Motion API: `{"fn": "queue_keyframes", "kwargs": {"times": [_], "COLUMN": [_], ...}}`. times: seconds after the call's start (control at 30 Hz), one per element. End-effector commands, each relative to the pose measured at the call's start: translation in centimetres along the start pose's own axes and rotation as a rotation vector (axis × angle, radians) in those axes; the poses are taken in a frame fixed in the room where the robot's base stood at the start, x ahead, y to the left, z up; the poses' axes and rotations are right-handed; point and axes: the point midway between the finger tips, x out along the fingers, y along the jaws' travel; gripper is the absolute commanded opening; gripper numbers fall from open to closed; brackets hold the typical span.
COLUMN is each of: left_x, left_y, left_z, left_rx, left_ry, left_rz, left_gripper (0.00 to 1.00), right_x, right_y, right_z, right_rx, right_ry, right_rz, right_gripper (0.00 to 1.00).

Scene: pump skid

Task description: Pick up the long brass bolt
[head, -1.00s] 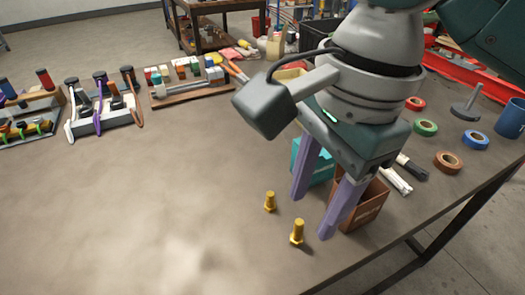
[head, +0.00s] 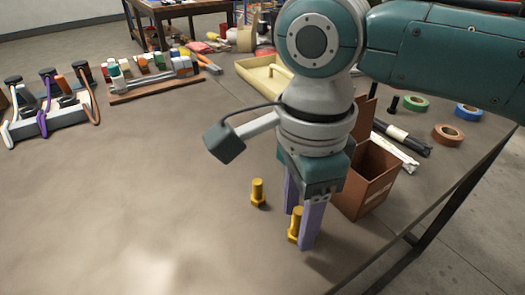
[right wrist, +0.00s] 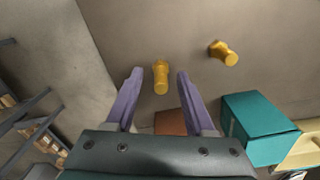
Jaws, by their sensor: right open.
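Two brass bolts stand upright on their heads on the table. One brass bolt (head: 293,226), which looks the longer, is partly hidden by a finger of my right gripper (head: 299,229). In the right wrist view this bolt (right wrist: 161,77) shows between the two spread purple fingers of my right gripper (right wrist: 160,72), with a gap on each side. The other, shorter-looking brass bolt (head: 258,192) stands to the left and farther back, outside the fingers; it also shows in the right wrist view (right wrist: 224,52). My left gripper is out of view.
A brown open box (head: 371,182) stands close to the right of my right gripper. A teal box (right wrist: 258,126) shows in the right wrist view. A cream tray (head: 262,88), tape rolls (head: 447,134) and dark tools lie farther back.

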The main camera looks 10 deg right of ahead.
Motion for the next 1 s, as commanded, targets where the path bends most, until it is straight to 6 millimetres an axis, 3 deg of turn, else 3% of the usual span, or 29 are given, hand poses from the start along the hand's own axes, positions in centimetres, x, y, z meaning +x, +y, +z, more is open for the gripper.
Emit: {"fn": "queue_keyframes", "kwargs": {"times": [0.1, 0.33, 0.8, 1.0], "left_x": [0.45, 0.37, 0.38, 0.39], "left_y": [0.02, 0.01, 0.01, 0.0], "left_z": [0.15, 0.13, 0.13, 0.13], "left_rx": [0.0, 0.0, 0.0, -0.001], "left_ry": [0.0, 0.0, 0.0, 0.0], "left_rz": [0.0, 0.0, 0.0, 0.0], "left_gripper": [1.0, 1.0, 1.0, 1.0], "right_x": [1.11, 1.1, 1.08, 1.08], "right_y": [-0.01, -0.01, -0.01, 0.0], "right_z": [0.02, 0.05, 0.06, 0.06], "right_rx": [-0.001, -0.002, -0.002, -0.002], "right_ry": [0.0, -0.001, -0.001, -0.001], "right_rz": [-0.001, -0.001, -0.001, -0.001], "right_gripper": [0.54, 0.54, 0.01, 0.0]}}
